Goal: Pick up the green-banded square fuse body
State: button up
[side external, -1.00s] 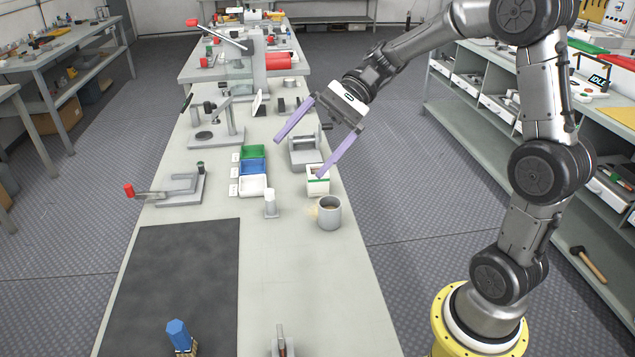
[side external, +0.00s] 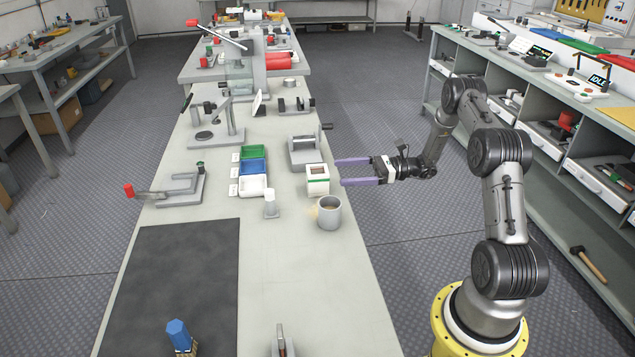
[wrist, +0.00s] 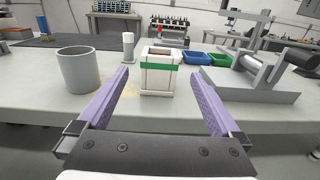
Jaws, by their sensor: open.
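The green-banded square fuse body (side external: 317,181) is a white block with a green band and a dark opening in its top. It stands upright near the right edge of the bench. In the wrist view the fuse body (wrist: 160,78) is ahead of my gripper, between the lines of the two fingers. My gripper (side external: 340,171) is level, just off the bench's right edge, with its purple fingers pointing left toward the fuse body. In the wrist view my gripper (wrist: 163,75) is wide open and empty. The fingers appear short of the fuse body, not touching it.
A grey mug (side external: 329,213) stands close in front of the fuse body. A grey fixture (side external: 306,152) stands behind it. A white cylinder (side external: 270,205) and green, blue and white bins (side external: 253,186) are to its left. A dark mat (side external: 190,275) covers the near bench.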

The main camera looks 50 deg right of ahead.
aim_at(318, 180)
jog(key=x, duration=1.1)
jog(key=shift+a+f, duration=0.15)
jog(key=shift+a, duration=0.05)
jog(key=shift+c, duration=0.3)
grip_shut()
